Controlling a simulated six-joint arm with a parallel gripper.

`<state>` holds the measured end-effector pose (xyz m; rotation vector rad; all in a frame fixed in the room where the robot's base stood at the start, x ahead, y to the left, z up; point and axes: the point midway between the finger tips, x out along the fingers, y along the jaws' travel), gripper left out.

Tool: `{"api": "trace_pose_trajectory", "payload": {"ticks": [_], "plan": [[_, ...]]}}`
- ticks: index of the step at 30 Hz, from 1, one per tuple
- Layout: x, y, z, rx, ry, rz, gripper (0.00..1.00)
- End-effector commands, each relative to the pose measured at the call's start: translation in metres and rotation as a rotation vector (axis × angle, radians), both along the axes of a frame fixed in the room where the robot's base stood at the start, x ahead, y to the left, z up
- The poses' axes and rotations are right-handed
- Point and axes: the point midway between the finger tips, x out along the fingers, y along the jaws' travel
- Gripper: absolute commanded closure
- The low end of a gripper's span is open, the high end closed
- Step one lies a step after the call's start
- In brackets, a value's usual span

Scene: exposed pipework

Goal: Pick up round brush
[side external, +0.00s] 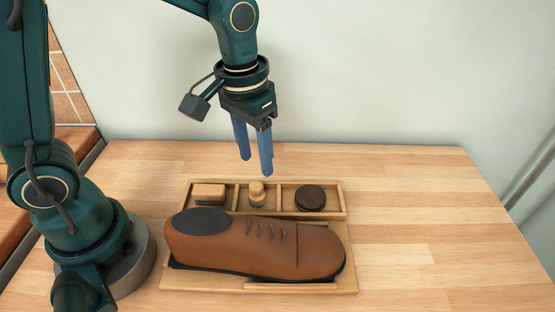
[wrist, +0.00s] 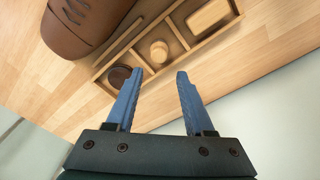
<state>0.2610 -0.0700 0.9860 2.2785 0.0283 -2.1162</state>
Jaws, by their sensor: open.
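The round brush (side external: 257,193) has a small pale wooden knob over a grey lower part and stands upright in the middle compartment of the wooden tray (side external: 345,203). It also shows in the wrist view (wrist: 159,51), beyond and between my fingertips. My gripper (side external: 255,166) is open and empty, pointing down above the tray with its two blue fingers apart. In the wrist view the fingers (wrist: 158,82) frame the tray's near edge. Nothing touches the brush.
A rectangular wooden brush (side external: 209,193) lies in the left compartment and a dark round tin (side external: 311,198) in the right one. A large brown shoe (side external: 270,248) on a wooden board (side external: 345,283) stands in front of the tray. The table's right side is clear.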

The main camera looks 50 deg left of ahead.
Motion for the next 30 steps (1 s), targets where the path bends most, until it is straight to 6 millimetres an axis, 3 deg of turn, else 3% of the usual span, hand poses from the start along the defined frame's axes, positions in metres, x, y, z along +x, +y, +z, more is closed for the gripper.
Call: {"api": "trace_pose_trajectory", "payload": {"ticks": [18,28,29,30], "plan": [[-0.005,-0.004,-0.068,0.009,0.078,-0.017,0.47],[-0.005,-0.004,-0.072,0.009,0.074,-0.017,0.47],[-0.005,-0.004,-0.072,0.009,0.074,-0.017,0.54],[-0.005,-0.004,-0.072,0.009,0.074,-0.017,0.70]]}}
